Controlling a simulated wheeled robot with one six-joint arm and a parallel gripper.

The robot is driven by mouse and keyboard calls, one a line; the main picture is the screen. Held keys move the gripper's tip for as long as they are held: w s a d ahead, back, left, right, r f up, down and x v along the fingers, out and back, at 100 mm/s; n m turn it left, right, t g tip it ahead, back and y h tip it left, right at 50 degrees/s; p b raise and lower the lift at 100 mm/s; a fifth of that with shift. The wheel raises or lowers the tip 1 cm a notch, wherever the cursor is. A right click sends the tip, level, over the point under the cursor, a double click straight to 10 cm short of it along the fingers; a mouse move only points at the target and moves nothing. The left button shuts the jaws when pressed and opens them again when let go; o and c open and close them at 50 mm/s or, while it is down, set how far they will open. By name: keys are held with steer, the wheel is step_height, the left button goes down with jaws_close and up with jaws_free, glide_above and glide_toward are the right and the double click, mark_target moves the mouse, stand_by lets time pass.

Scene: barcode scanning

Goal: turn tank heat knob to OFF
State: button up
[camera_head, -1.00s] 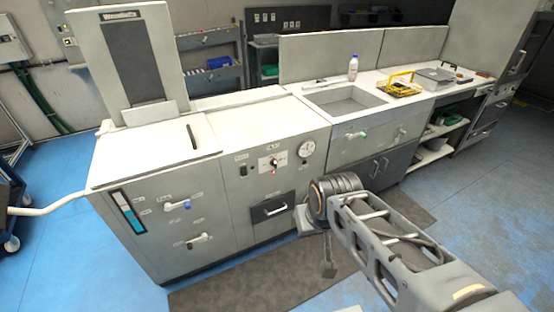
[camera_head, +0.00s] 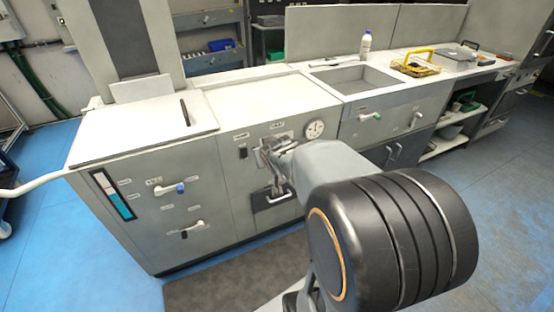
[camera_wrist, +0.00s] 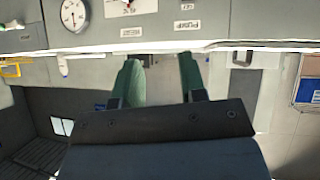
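The tank heat knob sits on a white plate (camera_head: 279,138) on the grey machine's front, beside a round gauge (camera_head: 315,129). My gripper (camera_head: 268,152) covers most of the knob's area in the head view, so its pointer setting cannot be read. In the wrist view, which looks upside down, a small red part of the knob (camera_wrist: 128,2) shows on the white plate, cut by the top edge. My gripper (camera_wrist: 160,62) shows two green fingers apart, with nothing visible between them. Whether they touch the machine cannot be told.
A black switch (camera_head: 242,153) is left of the plate. A drawer handle (camera_head: 274,199) lies just below my gripper. A green-tipped valve (camera_head: 375,116) is at the right.

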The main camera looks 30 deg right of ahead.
steer(key=w+d+f+t+y+b, duration=0.1)
steer(key=w+d+f+t+b, duration=0.25)
steer(key=d+f+b, duration=0.35)
steer(key=w+d+f+t+b, duration=0.2)
steer(key=d+f+t+b, duration=0.25)
steer(key=d+f, duration=0.4)
steer(key=w+d+b, duration=0.1)
steer(key=w+b, duration=0.1)
steer(key=w, duration=1.1)
steer(key=shift+d+f+n, duration=0.25)
steer(key=shift+f+n, duration=0.05)
steer(key=shift+n, duration=0.1)
steer(key=shift+c, duration=0.4)
jaws_close()
